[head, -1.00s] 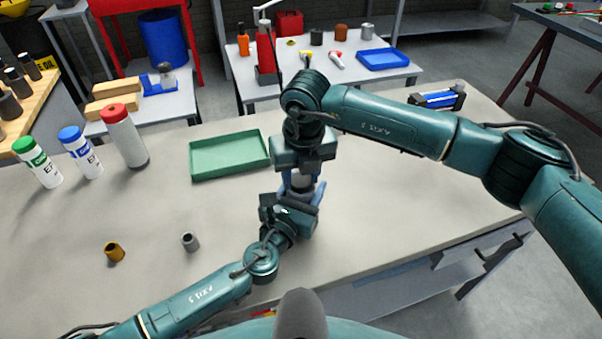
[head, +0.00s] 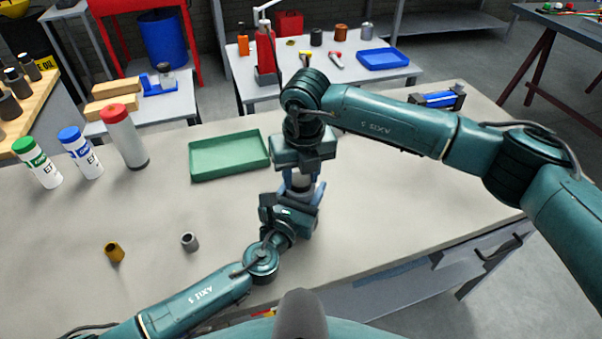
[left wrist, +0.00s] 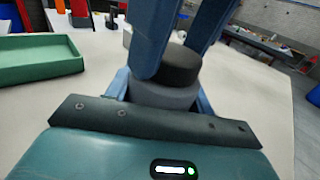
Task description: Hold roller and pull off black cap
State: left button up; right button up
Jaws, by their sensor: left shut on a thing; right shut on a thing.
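The grey roller (left wrist: 165,95) stands between the blue fingers of my left gripper (left wrist: 163,98), which is shut on it. The black cap (left wrist: 180,66) sits on top of the roller. The blue fingers of my right gripper (left wrist: 178,55) come down from above onto the cap's sides, shut on it. In the head view my left gripper (head: 302,197) and right gripper (head: 301,178) meet just above the bench, one above the other. Between them only a small grey part of the roller (head: 302,184) shows, and the cap is mostly hidden there.
A green tray (head: 229,173) lies to the left, near the grippers. A brass bushing (head: 114,252) and a grey bushing (head: 190,242) stand on the bench (head: 150,210). White bottles (head: 82,152) and a red-topped canister (head: 125,138) stand farther left.

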aim_at(301, 179)
jog(key=shift+r, duration=1.05)
jog(key=shift+r, duration=2)
pick_arm(q)
jog(key=o, duration=1.5)
jog(key=shift+c, duration=0.2)
